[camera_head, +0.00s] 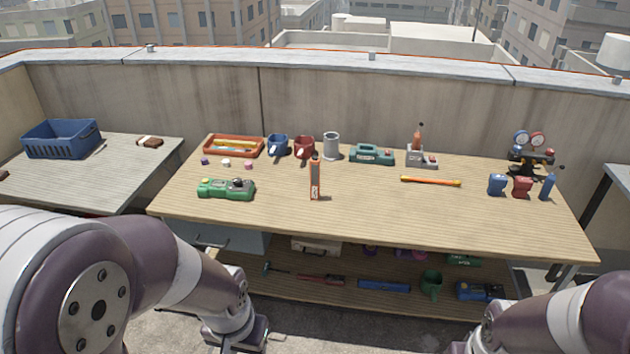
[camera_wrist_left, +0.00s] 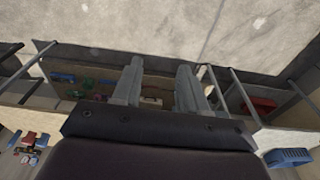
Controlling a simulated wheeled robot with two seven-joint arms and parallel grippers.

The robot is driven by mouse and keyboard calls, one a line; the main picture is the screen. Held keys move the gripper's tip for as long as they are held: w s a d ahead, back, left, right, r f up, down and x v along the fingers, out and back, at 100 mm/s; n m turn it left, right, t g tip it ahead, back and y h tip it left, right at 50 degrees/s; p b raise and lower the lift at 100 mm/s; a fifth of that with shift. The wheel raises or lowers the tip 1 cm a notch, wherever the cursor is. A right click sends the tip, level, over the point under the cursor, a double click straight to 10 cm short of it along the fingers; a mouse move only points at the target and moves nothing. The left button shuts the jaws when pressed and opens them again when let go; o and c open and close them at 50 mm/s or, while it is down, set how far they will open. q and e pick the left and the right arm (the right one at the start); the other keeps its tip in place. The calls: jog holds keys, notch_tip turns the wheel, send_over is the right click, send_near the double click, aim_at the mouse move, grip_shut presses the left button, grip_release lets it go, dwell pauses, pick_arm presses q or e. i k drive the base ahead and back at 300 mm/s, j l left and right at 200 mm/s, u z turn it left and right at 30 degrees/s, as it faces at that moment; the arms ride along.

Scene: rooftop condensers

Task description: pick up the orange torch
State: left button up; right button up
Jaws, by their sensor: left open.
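Two upright orange things with dark tops show in the head view, and I cannot tell for sure which is the torch. One orange torch-like body (camera_head: 314,180) stands alone near the middle of the wooden table. A smaller orange body (camera_head: 417,138) stands in a grey holder (camera_head: 421,157) farther back and to the right. In the left wrist view my left gripper (camera_wrist_left: 160,88) is open, its two fingers apart with nothing between them. It is away from both orange things. My right arm (camera_head: 560,325) enters at the lower right, its gripper out of view.
The table (camera_head: 370,220) has a clear front strip. A green device (camera_head: 226,189), an orange tray (camera_head: 233,146), mugs, a grey cylinder (camera_head: 331,146), a teal case (camera_head: 372,154) and an orange rod (camera_head: 430,181) lie around. A lower shelf (camera_head: 330,294) holds tools. A blue crate (camera_head: 61,139) is left.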

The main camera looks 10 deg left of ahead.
aim_at(314, 165)
jog(key=i+j+z, duration=0.1)
jog(key=i, duration=0.35)
jog(key=i+j+z, duration=0.1)
jog(key=i, duration=0.35)
jog(key=i+j+z, duration=0.1)
jog(key=i, duration=0.4)
jog(key=j, duration=0.1)
